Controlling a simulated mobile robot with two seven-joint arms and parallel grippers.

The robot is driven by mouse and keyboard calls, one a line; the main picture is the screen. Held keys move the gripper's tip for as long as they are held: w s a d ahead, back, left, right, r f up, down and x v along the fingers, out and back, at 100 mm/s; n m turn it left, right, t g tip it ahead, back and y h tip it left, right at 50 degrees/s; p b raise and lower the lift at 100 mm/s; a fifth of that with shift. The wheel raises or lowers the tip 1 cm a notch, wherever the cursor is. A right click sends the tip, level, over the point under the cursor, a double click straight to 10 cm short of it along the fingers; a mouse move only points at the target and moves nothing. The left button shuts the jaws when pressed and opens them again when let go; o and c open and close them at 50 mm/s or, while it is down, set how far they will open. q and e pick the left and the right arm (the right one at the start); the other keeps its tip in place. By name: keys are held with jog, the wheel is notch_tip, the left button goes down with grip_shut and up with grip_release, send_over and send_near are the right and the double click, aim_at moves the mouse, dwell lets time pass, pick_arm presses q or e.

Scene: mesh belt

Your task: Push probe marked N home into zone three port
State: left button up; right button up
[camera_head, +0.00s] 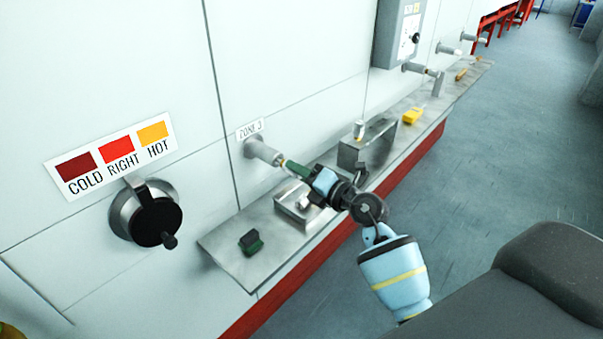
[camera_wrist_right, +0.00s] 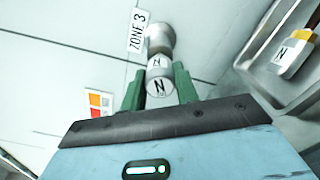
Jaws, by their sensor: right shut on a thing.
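My right gripper (camera_head: 297,170) has green fingers shut on the probe marked N (camera_wrist_right: 159,76), whose white end with the N shows between the fingers in the right wrist view. The zone three port (camera_head: 263,152) is a grey tube standing out from the wall by the ZONE 3 label (camera_head: 250,129). It also shows in the right wrist view (camera_wrist_right: 160,35), just beyond the probe. The probe points at the port and looks lined up with it. How deep it sits in the port is hidden. My left gripper is not in view.
A metal shelf (camera_head: 240,272) runs along the wall under the port. A tray (camera_wrist_right: 262,75) holds another N-marked piece (camera_wrist_right: 291,55) with an orange edge. A dark green block (camera_head: 250,242) lies on the shelf. A black knob (camera_head: 155,220) sticks out at left.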

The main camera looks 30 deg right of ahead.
jog(key=shift+w+a, duration=0.2)
jog(key=shift+w, duration=0.2)
jog(key=o, duration=1)
jog(key=v, duration=0.8)
jog(key=shift+a, duration=0.1)
